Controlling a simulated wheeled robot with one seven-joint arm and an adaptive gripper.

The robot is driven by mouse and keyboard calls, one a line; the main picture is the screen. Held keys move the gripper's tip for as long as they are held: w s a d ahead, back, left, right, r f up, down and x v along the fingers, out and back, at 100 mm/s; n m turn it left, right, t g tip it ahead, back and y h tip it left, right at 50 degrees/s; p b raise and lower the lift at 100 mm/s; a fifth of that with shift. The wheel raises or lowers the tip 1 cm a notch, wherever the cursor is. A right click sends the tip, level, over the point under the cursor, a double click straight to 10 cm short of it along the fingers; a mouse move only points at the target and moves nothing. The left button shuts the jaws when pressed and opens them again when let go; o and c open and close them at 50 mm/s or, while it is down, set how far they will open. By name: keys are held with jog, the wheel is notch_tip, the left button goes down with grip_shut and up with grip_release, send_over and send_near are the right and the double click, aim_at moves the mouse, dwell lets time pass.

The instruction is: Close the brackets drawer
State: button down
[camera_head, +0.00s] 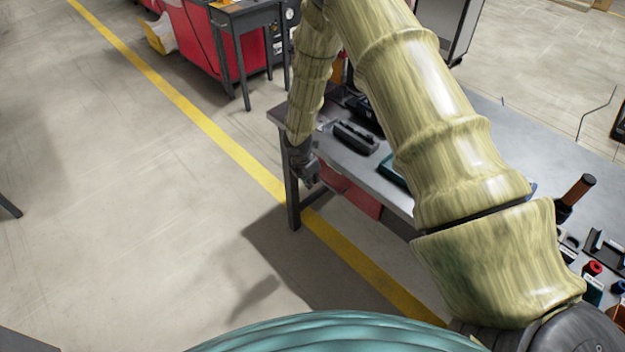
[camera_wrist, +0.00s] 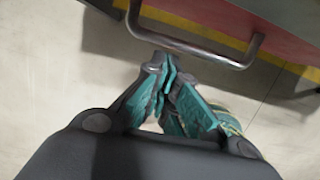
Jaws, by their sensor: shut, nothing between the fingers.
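Red drawer fronts (camera_head: 362,201) show under the near edge of the grey workbench, partly hidden by my arm. No label is readable, so I cannot tell which is the brackets drawer. My gripper (camera_head: 306,178) hangs beside the bench's left end, below the top and close to the red fronts. In the wrist view, a red drawer front (camera_wrist: 285,18) carries a grey bar handle (camera_wrist: 190,47). My gripper's teal-padded fingers (camera_wrist: 172,80) are shut and empty, with their tips just below the handle. I cannot tell whether they touch it.
The workbench top (camera_head: 480,110) holds a dark tray (camera_head: 356,137), and a screwdriver-like tool (camera_head: 577,192) and small parts at the right. A bench leg (camera_head: 292,203) stands near my gripper. Open floor with a yellow line (camera_head: 225,140) lies to the left. A red cabinet (camera_head: 195,40) stands behind.

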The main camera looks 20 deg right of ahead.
jog(key=s+a+r+b, duration=0.2)
jog(key=a+r, duration=0.3)
jog(key=r, duration=0.5)
jog(key=shift+r, duration=0.15)
